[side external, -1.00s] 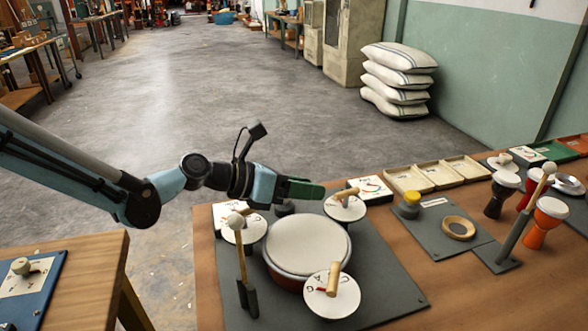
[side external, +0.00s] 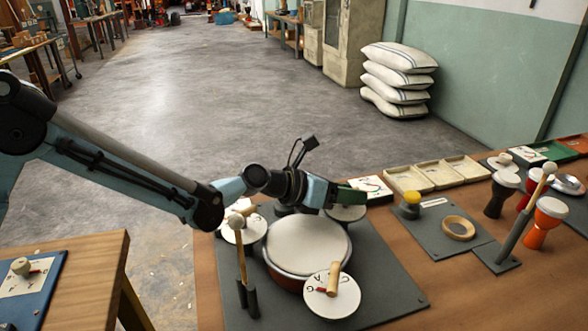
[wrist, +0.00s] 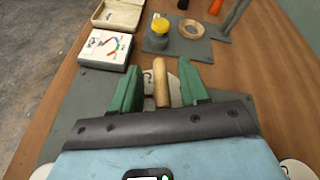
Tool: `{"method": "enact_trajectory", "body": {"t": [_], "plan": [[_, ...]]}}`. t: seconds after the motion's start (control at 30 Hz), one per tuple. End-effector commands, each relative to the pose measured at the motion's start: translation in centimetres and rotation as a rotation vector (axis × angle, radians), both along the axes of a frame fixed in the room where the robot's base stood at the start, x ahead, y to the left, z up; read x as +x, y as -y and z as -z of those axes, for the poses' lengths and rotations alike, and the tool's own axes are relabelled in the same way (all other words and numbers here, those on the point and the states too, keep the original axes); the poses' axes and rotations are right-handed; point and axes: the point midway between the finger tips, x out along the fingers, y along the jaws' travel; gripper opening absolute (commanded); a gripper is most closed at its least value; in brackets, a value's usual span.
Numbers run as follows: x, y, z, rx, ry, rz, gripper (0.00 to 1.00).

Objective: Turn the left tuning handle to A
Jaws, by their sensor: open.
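My gripper (side external: 350,196) is open over the back dial (side external: 346,214) of the drum, hiding most of it in the side view. In the wrist view its green fingers (wrist: 160,68) stand on either side of a wooden handle (wrist: 161,85), with a gap on each side. The white dial (wrist: 148,84) shows partly behind the handle; I cannot read its pointer. A front dial (side external: 331,298) with a wooden handle and red pointer shows letters, including A. Another dial (side external: 250,232) sits left of the drum.
A mallet (side external: 240,250) stands upright in a holder left of the drum. A white card box (side external: 372,187) lies just beyond my gripper. Cream trays (side external: 435,176), a yellow-topped knob (side external: 411,199) and a wooden ring (side external: 458,228) are to the right.

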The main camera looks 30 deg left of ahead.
Motion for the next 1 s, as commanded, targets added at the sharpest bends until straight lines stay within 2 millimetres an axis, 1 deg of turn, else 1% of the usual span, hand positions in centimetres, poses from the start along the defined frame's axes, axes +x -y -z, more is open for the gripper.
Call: {"method": "enact_trajectory", "body": {"t": [0.07,0.3,0.37,0.57,1.0], "plan": [[-0.01,0.00,-0.01,0.000,0.000,0.000,0.45],[-0.03,-0.01,-0.01,0.000,0.000,0.000,0.08],[-0.03,-0.01,-0.01,0.000,0.000,0.000,0.00],[-0.04,0.00,0.01,0.001,-0.001,-0.011,0.00],[-0.07,-0.06,0.18,0.006,-0.006,-0.171,0.00]]}}
